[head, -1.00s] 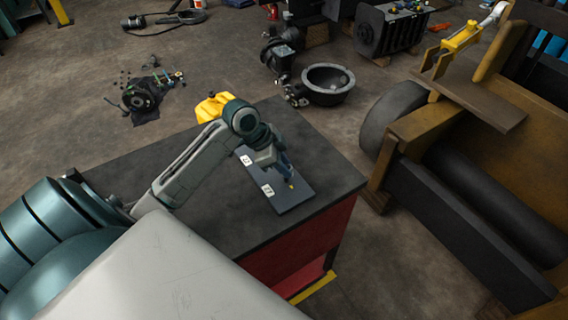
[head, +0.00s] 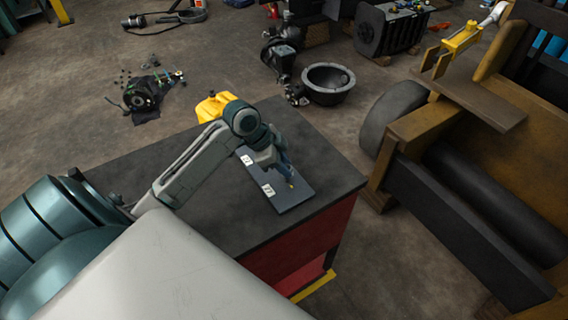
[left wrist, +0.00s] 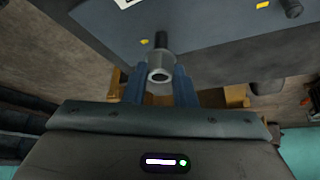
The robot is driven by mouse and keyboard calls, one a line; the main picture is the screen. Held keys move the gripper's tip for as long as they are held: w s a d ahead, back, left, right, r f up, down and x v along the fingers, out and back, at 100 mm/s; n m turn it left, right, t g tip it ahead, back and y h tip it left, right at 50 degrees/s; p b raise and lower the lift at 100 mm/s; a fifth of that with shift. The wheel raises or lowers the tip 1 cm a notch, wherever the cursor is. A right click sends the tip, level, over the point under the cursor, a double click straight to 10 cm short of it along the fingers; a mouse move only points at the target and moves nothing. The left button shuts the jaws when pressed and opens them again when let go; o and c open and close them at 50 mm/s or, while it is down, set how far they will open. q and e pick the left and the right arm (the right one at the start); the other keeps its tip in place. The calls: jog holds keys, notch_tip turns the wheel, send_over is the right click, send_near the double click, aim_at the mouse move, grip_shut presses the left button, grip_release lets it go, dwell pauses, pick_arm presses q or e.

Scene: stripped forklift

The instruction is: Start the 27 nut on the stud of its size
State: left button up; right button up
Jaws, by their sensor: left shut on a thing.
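My left gripper (head: 288,178) is over the near part of a dark stud plate (head: 292,201) on the bench. In the left wrist view the blue fingers of my left gripper (left wrist: 160,82) are shut on a grey ring-shaped nut (left wrist: 159,69). Its hole faces the camera. A dark stud (left wrist: 161,40) shows directly behind the nut; I cannot tell whether they touch or how far the nut is on it. A second dark stud (left wrist: 293,8) stands farther right. White number labels (head: 268,190) lie on the plate; one seems to read 27. My right gripper is not in view.
The plate lies on a dark-topped red bench (head: 215,215), with bare top to its left. A yellow can (head: 213,106) stands beyond the bench. The forklift body (head: 470,170) is to the right, across a floor gap.

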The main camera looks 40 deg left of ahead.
pick_arm(q)
jog(key=shift+f+b, duration=0.6)
jog(key=shift+f, duration=0.6)
jog(key=m, duration=0.1)
jog(key=m+g+b, duration=0.1)
jog(key=m, duration=0.1)
jog(key=m+g+h, duration=0.1)
jog(key=shift+w+a, duration=0.1)
jog(key=shift+w, duration=0.15)
jog(key=m+g+b, duration=0.1)
jog(key=m, duration=0.1)
jog(key=m+g, duration=0.1)
jog(key=m, duration=0.1)
jog(key=shift+w+f+b, duration=0.15)
jog(key=shift+b, duration=0.25)
jog(key=m+g+p, duration=0.1)
jog(key=p, duration=0.4)
jog(key=r+m+p, duration=0.1)
jog(key=m+p, duration=0.1)
jog(key=p, duration=0.3)
jog(key=shift+r+m+g, duration=0.2)
jog(key=shift+m+g, duration=0.1)
jog(key=shift+g, duration=0.1)
jog(key=shift+c, duration=0.3)
jog(key=shift+f+p, duration=0.3)
jog(key=shift+f, duration=0.25)
jog(key=o, duration=0.7)
jog(key=shift+b, duration=0.3)
jog(key=shift+c, duration=0.2)
